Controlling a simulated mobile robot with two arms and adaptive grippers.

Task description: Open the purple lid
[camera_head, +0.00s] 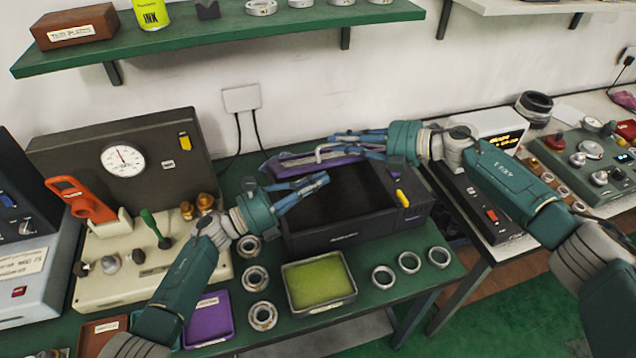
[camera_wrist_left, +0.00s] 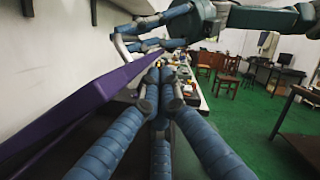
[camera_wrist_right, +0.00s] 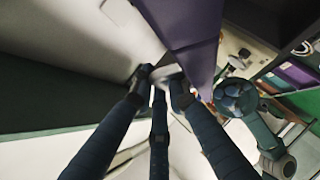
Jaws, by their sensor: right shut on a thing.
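The purple lid (camera_head: 285,165) stands raised at the back of the dark box (camera_head: 345,236), whose black inside shows. The lid also shows as a tilted slab in the left wrist view (camera_wrist_left: 85,103) and in the right wrist view (camera_wrist_right: 190,35). My right gripper (camera_head: 335,144) is shut on the lid's pale handle (camera_head: 322,157), above the back of the box. My left gripper (camera_head: 325,180) is lower, over the box opening. Its fingertips meet (camera_wrist_left: 155,78) with nothing seen between them, apart from the lid.
A gauge machine (camera_head: 122,160) with an orange handle stands left of the box. Several bearing rings (camera_head: 262,315) and a green-lined tray (camera_head: 318,283) lie in front. A green shelf (camera_head: 220,30) hangs above. Another console (camera_head: 490,205) stands right.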

